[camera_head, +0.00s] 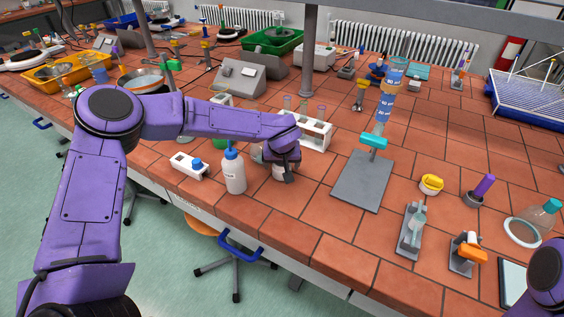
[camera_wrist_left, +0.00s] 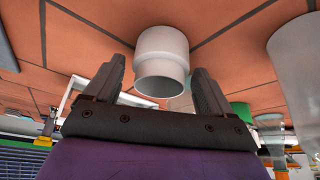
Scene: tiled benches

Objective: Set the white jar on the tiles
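The white jar (camera_wrist_left: 161,60) shows in the left wrist view between my left gripper's two fingers (camera_wrist_left: 160,80), with its open mouth toward the camera. A narrow gap shows between the jar and each finger, so the gripper looks open around it. In the head view the jar (camera_head: 278,172) is mostly hidden by my left gripper (camera_head: 284,168). It appears upright, standing on or just over the tiles (camera_head: 330,225); contact beneath it is hard to tell. My right gripper is out of view; only a purple part of that arm shows at the lower right.
A white bottle with a blue cap (camera_head: 234,172) stands close left of the gripper. A test tube rack (camera_head: 314,134) is just behind. A grey stand plate (camera_head: 362,181) with a tall blue cylinder is to the right. Bare tiles lie in front, toward the bench edge.

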